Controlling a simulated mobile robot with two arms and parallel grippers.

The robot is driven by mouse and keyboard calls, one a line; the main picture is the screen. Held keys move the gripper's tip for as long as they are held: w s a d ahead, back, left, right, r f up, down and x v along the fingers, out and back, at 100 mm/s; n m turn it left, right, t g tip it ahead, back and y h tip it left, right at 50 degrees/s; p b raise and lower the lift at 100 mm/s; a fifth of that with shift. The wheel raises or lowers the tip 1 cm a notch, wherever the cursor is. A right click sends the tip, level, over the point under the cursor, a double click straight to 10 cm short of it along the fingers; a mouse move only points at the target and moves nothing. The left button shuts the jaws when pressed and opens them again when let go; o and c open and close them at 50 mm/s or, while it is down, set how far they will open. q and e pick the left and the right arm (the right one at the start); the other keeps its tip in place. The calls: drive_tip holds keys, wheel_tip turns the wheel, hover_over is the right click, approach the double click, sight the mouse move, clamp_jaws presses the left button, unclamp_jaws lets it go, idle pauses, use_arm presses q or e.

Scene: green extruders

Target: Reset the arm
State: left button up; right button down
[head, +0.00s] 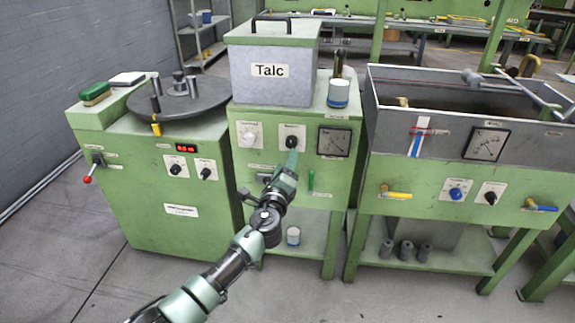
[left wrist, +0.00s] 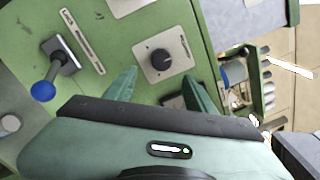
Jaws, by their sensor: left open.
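My left arm reaches in from the bottom of the head view. Its gripper (head: 291,160) is in front of the middle green machine (head: 328,178), just below a black knob (head: 292,141) on a pale plate. In the left wrist view the two green fingers of my left gripper (left wrist: 160,82) are spread apart and nothing is held between them. A black knob on a white plate (left wrist: 161,61) shows beyond and between the fingertips. Whether the fingers touch the panel cannot be told. My right gripper is in neither view.
A bin marked Talc (head: 268,72) stands on the middle machine, beside a white-and-blue container (head: 338,93). A green turntable machine (head: 175,185) stands left, a water tank (head: 440,100) right. A blue-balled lever (left wrist: 45,89) sticks out in the wrist view. Floor at front left is clear.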

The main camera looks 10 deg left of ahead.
use_arm(q)
drive_tip(key=s+a+f+n+g+y, duration=0.1)
drive_tip(key=s+a+f+n+g, duration=0.3)
drive_tip(key=s+f, duration=0.6)
drive_tip(key=s+a+f+n+g+y, duration=0.15)
drive_tip(key=s+f+n, duration=0.4)
drive_tip(key=f, duration=0.75)
drive_tip(key=s+a+f+n+g, duration=0.45)
drive_tip(key=s+f, duration=0.45)
drive_tip(key=f, duration=0.3)
drive_tip(key=s+a+f+n+g+h, duration=0.1)
drive_tip(key=s+f+n+g, duration=0.35)
drive_tip(key=s, duration=1.05)
drive_tip(key=s+a+f+n+g+h, duration=0.15)
drive_tip(key=s+f+n, duration=0.5)
drive_tip(key=s, duration=0.75)
drive_tip(key=s+a+r+m+g+y+p, duration=0.1)
drive_tip(key=s+a+p, duration=0.1)
drive_tip(key=s+p, duration=1.3)
drive_tip(key=shift+s+a+m+g, duration=0.2)
drive_tip(key=shift+m+g, duration=0.1)
drive_tip(key=shift+m, duration=0.1)
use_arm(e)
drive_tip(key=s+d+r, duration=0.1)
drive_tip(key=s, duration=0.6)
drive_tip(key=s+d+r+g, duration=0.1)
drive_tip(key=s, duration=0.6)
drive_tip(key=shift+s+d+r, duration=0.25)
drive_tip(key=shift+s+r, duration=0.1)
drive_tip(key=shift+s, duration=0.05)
